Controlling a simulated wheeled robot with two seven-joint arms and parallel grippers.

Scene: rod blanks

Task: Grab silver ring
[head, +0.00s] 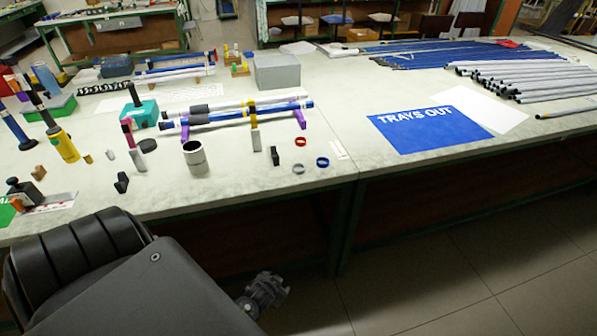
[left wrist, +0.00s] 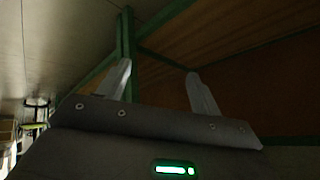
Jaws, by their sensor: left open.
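The silver ring (head: 298,173) lies flat near the front edge of the table in the head view. A blue ring (head: 322,165) lies just right of it and a red ring (head: 300,143) behind it. My left gripper (head: 266,292) is below and in front of the table edge, apart from the ring, and partly hidden behind my dark arm. In the left wrist view its two pale fingers (left wrist: 160,88) are spread with nothing between them. That view shows the underside of the table and no ring. My right gripper is in neither view.
A silver cylinder (head: 195,158) and small dark blocks (head: 122,183) stand left of the rings. The table's front edge (head: 270,195) lies between my left gripper and the rings. Table right of the blue ring is mostly clear.

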